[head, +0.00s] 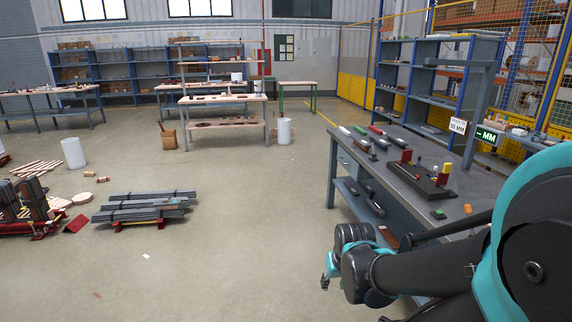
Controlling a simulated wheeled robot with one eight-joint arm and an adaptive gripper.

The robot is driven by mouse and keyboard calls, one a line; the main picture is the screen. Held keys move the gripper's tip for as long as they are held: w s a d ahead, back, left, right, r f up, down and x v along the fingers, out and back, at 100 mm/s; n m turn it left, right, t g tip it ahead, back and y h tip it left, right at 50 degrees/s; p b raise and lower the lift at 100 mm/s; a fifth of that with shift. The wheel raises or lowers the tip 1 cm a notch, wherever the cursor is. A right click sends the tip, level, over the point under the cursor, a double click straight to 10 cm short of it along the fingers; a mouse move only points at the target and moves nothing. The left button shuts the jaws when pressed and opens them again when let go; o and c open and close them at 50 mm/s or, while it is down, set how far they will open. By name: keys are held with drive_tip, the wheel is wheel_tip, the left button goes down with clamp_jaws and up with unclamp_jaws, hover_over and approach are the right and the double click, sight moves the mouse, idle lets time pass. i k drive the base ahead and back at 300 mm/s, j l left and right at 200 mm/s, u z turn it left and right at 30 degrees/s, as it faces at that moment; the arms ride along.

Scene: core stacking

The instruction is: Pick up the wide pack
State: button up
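No object is plainly marked as the wide pack, and I cannot tell which one it is. Several small dark bars, some with coloured ends, lie on the left part of the grey workbench (456,153) at right; one is a dark bar with a red end (377,130). A dark fixture (432,188) with red and yellow blocks stands near the bench's front edge. More dark bars (375,207) lie on the lower shelf. My gripper (328,272) seems to be at the far end of my arm, low in front of the bench. Its fingers are too small and hidden to read.
A stack of long grey bars (145,207) lies on the floor at left, beside red-based dark pieces (38,207). White bins (73,153) (284,131) and wooden-topped tables (222,99) stand farther back. The middle floor is mostly clear. A display (487,136) stands at the bench.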

sight(361, 141)
drive_tip(key=i, duration=1.9)
